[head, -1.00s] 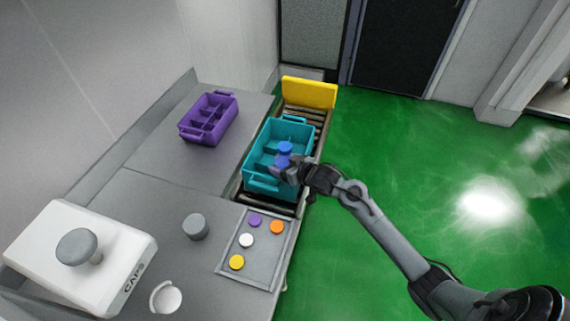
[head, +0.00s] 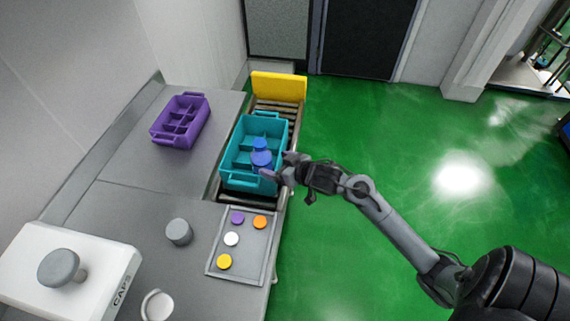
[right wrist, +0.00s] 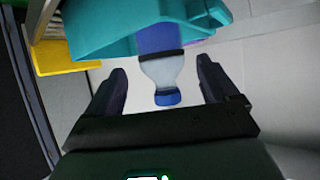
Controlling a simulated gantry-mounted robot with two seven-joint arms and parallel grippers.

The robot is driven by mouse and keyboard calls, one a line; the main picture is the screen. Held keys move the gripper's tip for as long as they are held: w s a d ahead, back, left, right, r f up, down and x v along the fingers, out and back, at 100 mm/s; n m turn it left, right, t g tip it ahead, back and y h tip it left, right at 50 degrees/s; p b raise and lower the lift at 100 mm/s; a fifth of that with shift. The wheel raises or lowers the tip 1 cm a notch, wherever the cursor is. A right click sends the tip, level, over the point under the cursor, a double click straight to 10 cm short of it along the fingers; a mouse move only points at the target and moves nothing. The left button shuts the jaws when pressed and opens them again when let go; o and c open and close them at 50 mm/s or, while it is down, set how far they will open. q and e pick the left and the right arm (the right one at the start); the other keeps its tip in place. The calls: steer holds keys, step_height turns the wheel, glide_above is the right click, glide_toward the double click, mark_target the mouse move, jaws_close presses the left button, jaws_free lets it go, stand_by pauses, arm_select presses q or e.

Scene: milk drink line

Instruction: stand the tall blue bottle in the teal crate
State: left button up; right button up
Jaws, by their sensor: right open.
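The tall blue bottle (head: 261,158) stands in the teal crate (head: 240,183), with its blue cap up. In the right wrist view, the bottle's cap (right wrist: 167,98) and clear neck show past the crate's wall (right wrist: 105,30), which hides its lower part. My right gripper (head: 278,168) is open at the crate's right side, close to the bottle. In the right wrist view, its fingers (right wrist: 163,75) are spread, with clear gaps on both sides of the bottle's neck. My left gripper is not in view.
The teal crate sits on a roller conveyor with a yellow end plate (head: 278,86). A purple crate (head: 180,122) stands on the counter to the left. A tray (head: 242,265) of coloured caps lies in front, beside a grey cylinder (head: 179,232). Green floor is free on the right.

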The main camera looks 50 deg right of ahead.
steer(key=s+a+f+g, duration=0.2)
steer(key=s+a, duration=0.3)
steer(key=s, duration=0.3)
steer(key=s+a+f+n+g, duration=0.1)
steer(key=s+a+f+g, duration=0.1)
steer(key=s+a, duration=0.3)
steer(key=s+a+f+n+g, duration=0.1)
steer(key=s+a+f+g, duration=0.2)
steer(key=s, duration=0.9)
steer(key=a+g, duration=0.1)
steer(key=a, duration=0.1)
steer(key=shift+a+g, duration=0.3)
steer(key=shift+a, duration=0.05)
